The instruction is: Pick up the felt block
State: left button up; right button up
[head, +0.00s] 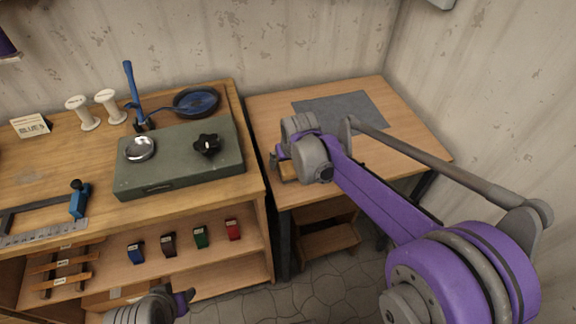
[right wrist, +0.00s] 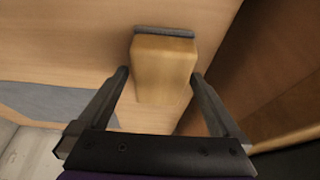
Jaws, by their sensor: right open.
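The felt block (right wrist: 163,68) is a tan wooden block with a grey felt strip along one end. In the right wrist view it sits between the two fingertips of my right gripper (right wrist: 160,76), which is open. A narrow gap shows at the left finger; the right finger looks very close to the block. In the head view the block (head: 287,171) shows only partly at the small table's left edge, the rest hidden by my right gripper (head: 281,157). My left gripper (head: 184,302) shows partly at the bottom, low before the shelf; its jaws are unclear.
A grey mat (head: 342,108) lies on the small table (head: 405,147), with bare wood around it. The workbench (head: 60,175) on the left holds a green case (head: 170,172), a blue pan (head: 196,101) and white spools (head: 88,115). A wooden step stool (head: 325,240) stands below the table.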

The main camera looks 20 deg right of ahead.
jog(key=shift+f, duration=0.35)
jog(key=shift+c, duration=0.2)
jog(key=c, duration=1.4)
jog(key=shift+r, duration=0.3)
jog(key=shift+c, duration=0.2)
notch_tip(320, 180, up, 10)
jog(key=shift+f+p, duration=0.1)
jog(key=shift+p, duration=0.6)
